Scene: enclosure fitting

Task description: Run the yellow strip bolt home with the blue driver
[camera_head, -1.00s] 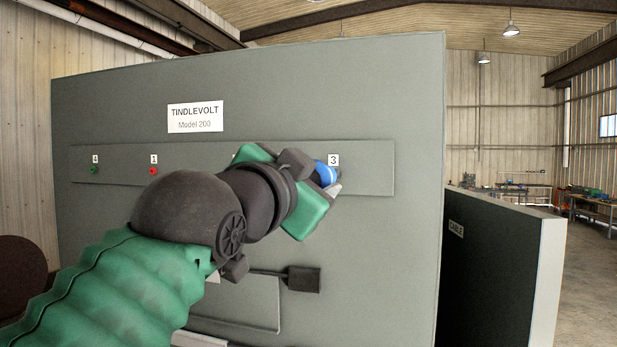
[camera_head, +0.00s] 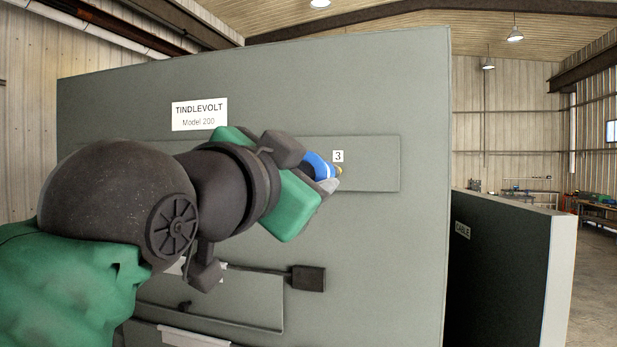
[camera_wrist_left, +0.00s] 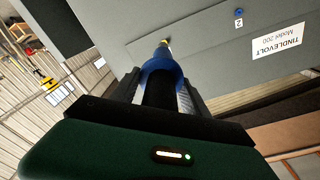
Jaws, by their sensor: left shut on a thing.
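My left gripper (camera_head: 316,178) is shut on the blue driver (camera_head: 319,163) in front of the grey panel strip, beside the label 3. In the left wrist view the blue driver (camera_wrist_left: 163,66) points away from the fingers (camera_wrist_left: 160,92) toward the panel. The yellow bolt (camera_head: 338,170) shows just beyond the driver's tip, by the label 3. The yellow bolt also shows in the left wrist view (camera_wrist_left: 166,42), at the driver's end. I cannot tell how firmly the tip is seated on it. My right gripper is not in view.
The tall grey enclosure (camera_head: 400,250) carries the raised strip (camera_head: 378,165) and a TINDLEVOLT sign (camera_head: 199,114). In the left wrist view a blue bolt (camera_wrist_left: 238,12) sits by the label 2. A lower wall marked CABLE (camera_head: 500,265) stands at right.

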